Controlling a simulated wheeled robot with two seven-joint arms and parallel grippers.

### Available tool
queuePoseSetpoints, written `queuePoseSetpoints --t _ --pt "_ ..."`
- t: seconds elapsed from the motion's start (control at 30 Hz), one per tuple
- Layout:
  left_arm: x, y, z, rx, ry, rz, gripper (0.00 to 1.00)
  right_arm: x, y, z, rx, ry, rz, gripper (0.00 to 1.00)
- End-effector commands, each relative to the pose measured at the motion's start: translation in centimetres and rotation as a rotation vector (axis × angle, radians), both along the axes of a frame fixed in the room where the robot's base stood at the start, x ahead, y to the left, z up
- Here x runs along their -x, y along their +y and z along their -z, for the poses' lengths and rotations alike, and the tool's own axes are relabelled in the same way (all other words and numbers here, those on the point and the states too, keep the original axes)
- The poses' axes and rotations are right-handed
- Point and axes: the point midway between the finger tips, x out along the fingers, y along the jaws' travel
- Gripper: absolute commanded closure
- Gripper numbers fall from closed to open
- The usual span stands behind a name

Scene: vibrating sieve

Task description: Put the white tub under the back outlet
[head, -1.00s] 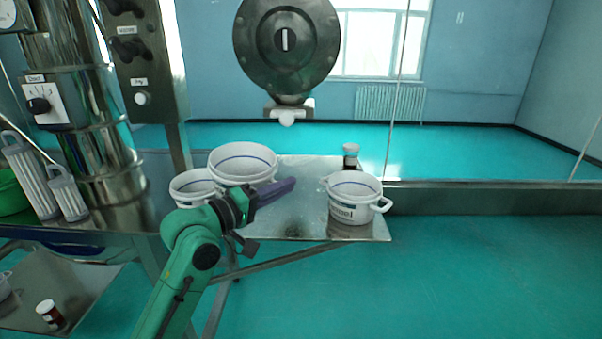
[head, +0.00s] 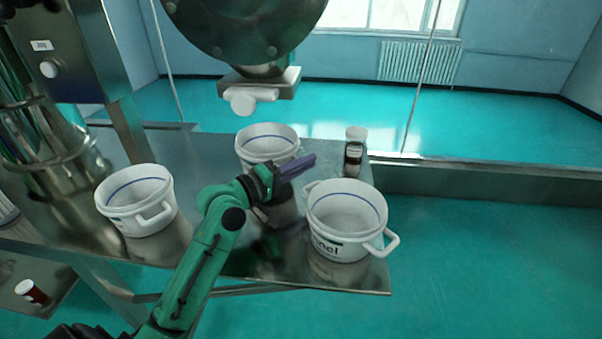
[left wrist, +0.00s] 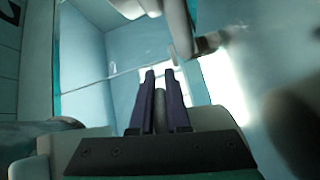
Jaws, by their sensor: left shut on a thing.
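A white tub (head: 268,142) with a blue line inside stands at the back middle of the steel table, below a white outlet (head: 241,101) in the picture. My left gripper (head: 297,167) is at the tub's near right side and is shut on it, apparently at the handle, which the gripper hides. I cannot tell whether the tub touches the table. In the left wrist view the purple fingers (left wrist: 160,100) are nearly parallel with a grey piece between them. My right gripper is not in view.
A dark bottle with a white lid (head: 354,158) is behind the jug. The big steel drum (head: 246,26) hangs above. A red bottle (head: 31,292) lies at lower left.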

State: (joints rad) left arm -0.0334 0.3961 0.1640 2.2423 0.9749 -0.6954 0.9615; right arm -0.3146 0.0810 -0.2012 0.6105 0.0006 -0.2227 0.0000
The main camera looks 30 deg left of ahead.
Motion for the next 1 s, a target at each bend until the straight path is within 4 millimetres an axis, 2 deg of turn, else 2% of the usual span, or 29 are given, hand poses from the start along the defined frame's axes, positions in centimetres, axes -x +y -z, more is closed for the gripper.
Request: queuePoseSetpoints --t 0.03,0.13,0.3,0.53,0.57,0.6,0.63,0.9,1.0 --pt "0.0 0.0 1.2 0.002 0.005 -0.001 1.00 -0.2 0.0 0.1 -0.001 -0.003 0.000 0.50" --pt "0.0 0.0 2.7 0.002 0.003 0.000 1.00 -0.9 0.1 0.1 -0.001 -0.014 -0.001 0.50" --pt "0.0 0.0 2.8 -0.001 0.000 0.000 1.00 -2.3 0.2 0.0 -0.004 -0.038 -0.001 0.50" --pt "0.0 0.0 3.4 -0.001 0.000 0.000 1.00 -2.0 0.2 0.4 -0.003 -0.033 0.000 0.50" --pt "0.0 0.0 3.3 -0.001 0.001 0.001 0.78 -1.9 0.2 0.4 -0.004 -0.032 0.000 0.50" --pt "0.0 0.0 3.3 -0.001 0.001 0.001 0.63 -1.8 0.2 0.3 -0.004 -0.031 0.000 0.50" --pt "0.0 0.0 3.3 -0.001 0.001 0.001 0.55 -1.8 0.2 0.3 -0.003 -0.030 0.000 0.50" --pt "0.0 0.0 3.3 -0.001 0.001 0.001 0.55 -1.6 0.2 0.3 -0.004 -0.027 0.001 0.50" --pt "0.0 0.0 2.7 0.000 0.000 0.000 0.55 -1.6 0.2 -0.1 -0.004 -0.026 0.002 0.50"
